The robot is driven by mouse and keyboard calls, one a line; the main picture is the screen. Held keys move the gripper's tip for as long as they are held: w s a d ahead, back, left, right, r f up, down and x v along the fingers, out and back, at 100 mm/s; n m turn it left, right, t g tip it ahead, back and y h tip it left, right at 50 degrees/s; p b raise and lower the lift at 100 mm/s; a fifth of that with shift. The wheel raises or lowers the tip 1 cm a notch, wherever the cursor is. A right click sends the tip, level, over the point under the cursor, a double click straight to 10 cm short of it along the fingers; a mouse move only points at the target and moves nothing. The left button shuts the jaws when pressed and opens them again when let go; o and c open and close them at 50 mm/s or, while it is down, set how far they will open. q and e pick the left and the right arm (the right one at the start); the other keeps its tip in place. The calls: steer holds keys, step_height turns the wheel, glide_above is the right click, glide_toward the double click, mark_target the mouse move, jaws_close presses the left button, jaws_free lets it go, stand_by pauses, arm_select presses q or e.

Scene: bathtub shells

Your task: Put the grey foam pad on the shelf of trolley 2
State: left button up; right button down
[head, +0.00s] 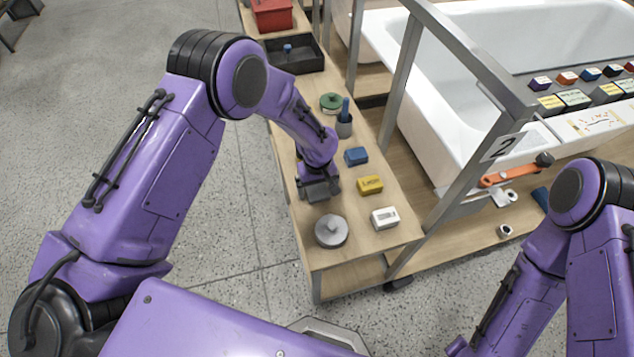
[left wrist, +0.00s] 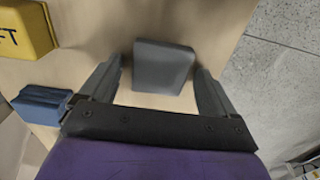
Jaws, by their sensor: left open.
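A grey block, likely the foam pad (left wrist: 163,66), lies on the wooden bench top between the fingers of my left gripper (left wrist: 160,88) in the left wrist view. The fingers are open, one on each side, with small gaps to it. In the head view my left gripper (head: 320,190) is low over the bench and hides most of the pad. Trolley 2 is at the right, marked by a "2" plate (head: 503,146) on its grey frame; its low wooden shelf (head: 470,232) shows under the white tub. My right gripper is out of view.
On the bench (head: 330,260) are a round grey lidded item (head: 331,231), a white box (head: 385,217), a yellow block (head: 370,185), a blue block (head: 356,155) and a dark cup (head: 344,124). An orange-handled tool (head: 515,172) and pipe pieces are by trolley 2.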

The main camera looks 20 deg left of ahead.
mark_target(317, 190)
arm_select(q)
step_height(317, 190, up, 12)
steer(key=b, duration=0.1)
steer(key=shift+r, duration=0.1)
stand_by(0.4)
